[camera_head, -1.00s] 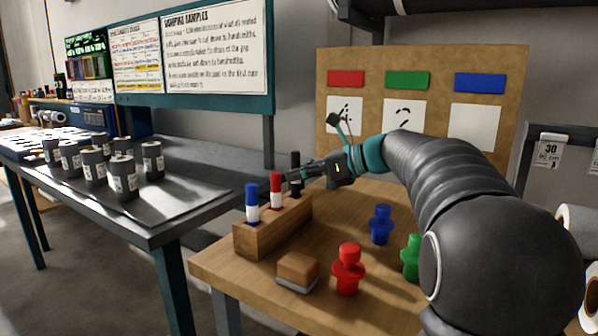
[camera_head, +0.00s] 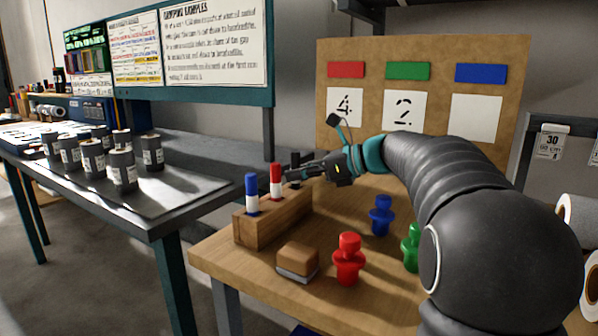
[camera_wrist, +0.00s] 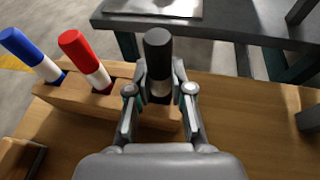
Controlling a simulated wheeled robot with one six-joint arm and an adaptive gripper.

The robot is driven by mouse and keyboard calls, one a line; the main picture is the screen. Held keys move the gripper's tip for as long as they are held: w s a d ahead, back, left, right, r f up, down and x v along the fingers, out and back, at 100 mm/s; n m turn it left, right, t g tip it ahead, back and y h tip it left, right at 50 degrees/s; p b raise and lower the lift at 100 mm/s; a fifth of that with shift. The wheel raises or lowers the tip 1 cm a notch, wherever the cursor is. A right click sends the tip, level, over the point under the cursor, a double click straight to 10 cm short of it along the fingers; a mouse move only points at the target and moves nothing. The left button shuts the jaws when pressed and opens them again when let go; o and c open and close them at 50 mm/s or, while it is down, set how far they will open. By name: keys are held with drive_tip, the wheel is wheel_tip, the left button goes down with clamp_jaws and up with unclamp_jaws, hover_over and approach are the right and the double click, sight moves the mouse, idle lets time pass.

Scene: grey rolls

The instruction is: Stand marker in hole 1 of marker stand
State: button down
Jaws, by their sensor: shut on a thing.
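In the head view my gripper (camera_head: 299,174) reaches in from the right to the black marker (camera_head: 295,160). The stand (camera_head: 268,227) holds a blue marker (camera_head: 252,190) and a red marker (camera_head: 275,181) upright. The fingers hide the black marker's lower end, so I cannot tell whether it is seated in a hole.
An eraser (camera_head: 297,260) lies in front of the stand. Red (camera_head: 348,262), blue (camera_head: 381,215) and green (camera_head: 411,248) pegs stand to its right on the wooden table (camera_head: 240,262). A dark table (camera_head: 180,195) with several grey rolls (camera_head: 122,168) is at left.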

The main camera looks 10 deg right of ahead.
drive_tip(key=shift+f, duration=0.2)
drive_tip(key=c, duration=1)
unclamp_jaws()
drive_tip(key=shift+o, duration=0.2)
drive_tip(key=v, duration=1.2)
drive_tip(key=shift+s, duration=0.1)
